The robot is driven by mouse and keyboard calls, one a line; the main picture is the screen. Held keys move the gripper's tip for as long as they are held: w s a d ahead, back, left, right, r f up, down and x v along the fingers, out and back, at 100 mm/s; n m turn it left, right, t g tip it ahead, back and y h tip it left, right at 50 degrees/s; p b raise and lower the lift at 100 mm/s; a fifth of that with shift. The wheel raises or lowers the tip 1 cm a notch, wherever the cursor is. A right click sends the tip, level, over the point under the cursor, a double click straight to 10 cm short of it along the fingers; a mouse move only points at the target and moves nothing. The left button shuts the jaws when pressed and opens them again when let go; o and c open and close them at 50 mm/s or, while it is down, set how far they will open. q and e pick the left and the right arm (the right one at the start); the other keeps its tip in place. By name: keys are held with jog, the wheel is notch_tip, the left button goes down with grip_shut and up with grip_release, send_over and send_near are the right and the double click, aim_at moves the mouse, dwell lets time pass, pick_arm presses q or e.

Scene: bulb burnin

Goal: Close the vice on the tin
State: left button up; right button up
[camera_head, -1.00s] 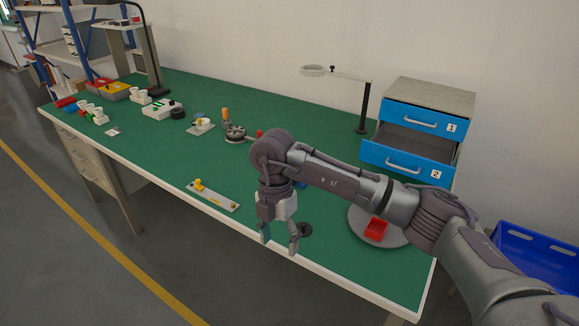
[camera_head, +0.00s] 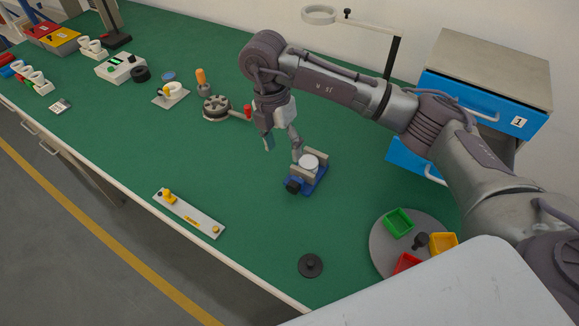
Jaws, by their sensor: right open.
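A small blue vice (camera_head: 319,181) with beige jaws and a dark knob (camera_head: 293,186) at its front left stands on the green bench. A round white tin (camera_head: 309,162) sits between the jaws; I cannot tell whether they touch it. My right gripper (camera_head: 283,154) is open and empty, pointing down, just left of and behind the vice, with one finger close to the tin's left side. Whether that finger touches the vice is unclear. My left gripper is not in view.
A grey turntable (camera_head: 383,251) with green, yellow and red bins is at the lower right. A black disc (camera_head: 310,265) and a grey plate with yellow parts (camera_head: 189,213) lie near the front edge. A magnifier lamp (camera_head: 319,14) and a blue drawer unit (camera_head: 472,97) stand behind.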

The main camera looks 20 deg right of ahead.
aim_at(291, 185)
jog(key=f, duration=0.2)
jog(key=s+f+p, duration=0.1)
jog(key=f, duration=0.2)
jog(key=shift+s+d+f, duration=0.25)
jog(key=shift+s+f, duration=0.15)
jog(key=f, duration=0.4)
jog(key=f+p, duration=0.1)
jog(key=f, duration=0.1)
jog(key=shift+s+d, duration=0.2)
jog(key=shift+d, duration=0.1)
jog(key=shift+f, duration=0.55)
jog(key=shift+s+f, duration=0.1)
jog(key=shift+c, duration=0.4)
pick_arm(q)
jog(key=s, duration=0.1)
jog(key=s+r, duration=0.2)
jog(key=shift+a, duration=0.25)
pick_arm(e)
jog(key=c, duration=1.1)
